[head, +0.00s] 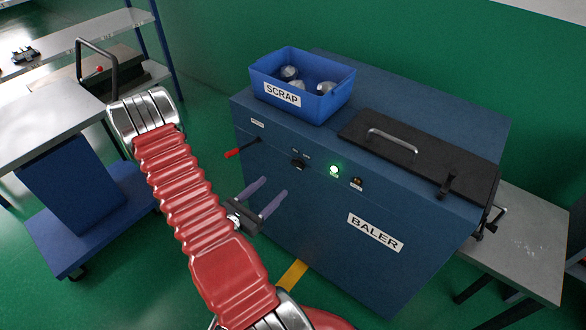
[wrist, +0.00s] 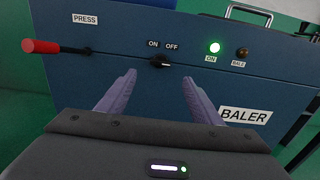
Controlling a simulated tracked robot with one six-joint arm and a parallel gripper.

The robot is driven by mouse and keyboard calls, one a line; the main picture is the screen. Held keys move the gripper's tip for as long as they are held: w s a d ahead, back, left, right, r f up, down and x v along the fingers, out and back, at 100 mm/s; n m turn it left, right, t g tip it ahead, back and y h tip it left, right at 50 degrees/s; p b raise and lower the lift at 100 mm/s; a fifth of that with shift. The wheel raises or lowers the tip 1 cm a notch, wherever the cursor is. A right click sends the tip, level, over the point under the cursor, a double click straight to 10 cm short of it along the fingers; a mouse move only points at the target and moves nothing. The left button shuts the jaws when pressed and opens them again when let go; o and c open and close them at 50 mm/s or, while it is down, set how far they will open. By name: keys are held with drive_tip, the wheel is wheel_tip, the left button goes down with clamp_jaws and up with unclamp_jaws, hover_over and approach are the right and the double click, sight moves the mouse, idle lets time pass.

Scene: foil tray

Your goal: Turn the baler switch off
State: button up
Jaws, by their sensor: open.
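The baler (head: 300,215) is a blue cabinet with its controls along the upper front. Its switch (head: 299,163) is a small black knob, seen in the wrist view (wrist: 160,61) below the labels ON on the left and OFF on the right. I cannot tell for sure which label the knob points to. A green lamp (wrist: 215,48) marked ON is lit to the right of the switch. My gripper (head: 275,187) is open and empty in front of the panel. In the wrist view its two purple fingers (wrist: 160,77) stand on either side below the knob, apparently short of it.
A red-tipped PRESS lever (wrist: 42,46) sticks out left of the switch. A dark BALE button (wrist: 242,53) is right of the lamp. A blue SCRAP bin (head: 318,106) holding several metallic balls and a black hatch (head: 420,155) are on top.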

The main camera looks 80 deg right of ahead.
sight(296, 165)
drive_tip(key=x, duration=1.2)
drive_tip(key=shift+s+d, duration=0.15)
drive_tip(key=shift+c, duration=0.3)
drive_tip(key=c, duration=0.9)
drive_tip(key=shift+c, duration=0.5)
